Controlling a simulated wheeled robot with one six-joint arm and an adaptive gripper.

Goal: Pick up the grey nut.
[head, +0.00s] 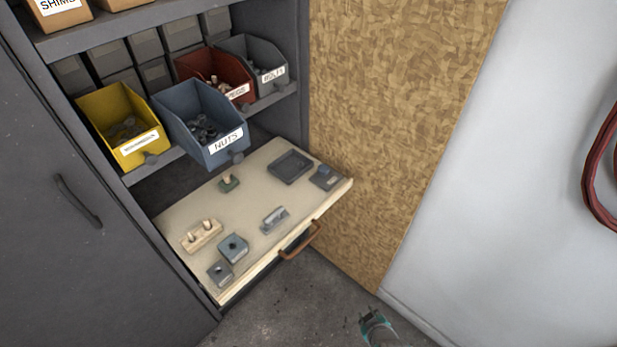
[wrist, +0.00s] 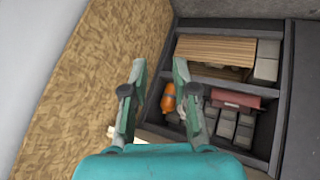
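Several dark grey nuts lie in a heap in the blue bin labelled NUTS (head: 178,103), on the shelf in the head view; single nuts (head: 204,130) are hard to tell apart. On the pulled-out board below are two grey blocks, one bluish (head: 233,248) and one darker (head: 220,273), each with a dark mark on top; I cannot tell if either carries a nut. My gripper (head: 372,317) is low at the bottom of the head view, well apart from bin and board. In the wrist view its two fingers (wrist: 158,72) are spread with nothing between them.
Yellow (head: 112,105), red (head: 205,64) and grey bins (head: 250,52) flank the blue one. Open floor lies in front.

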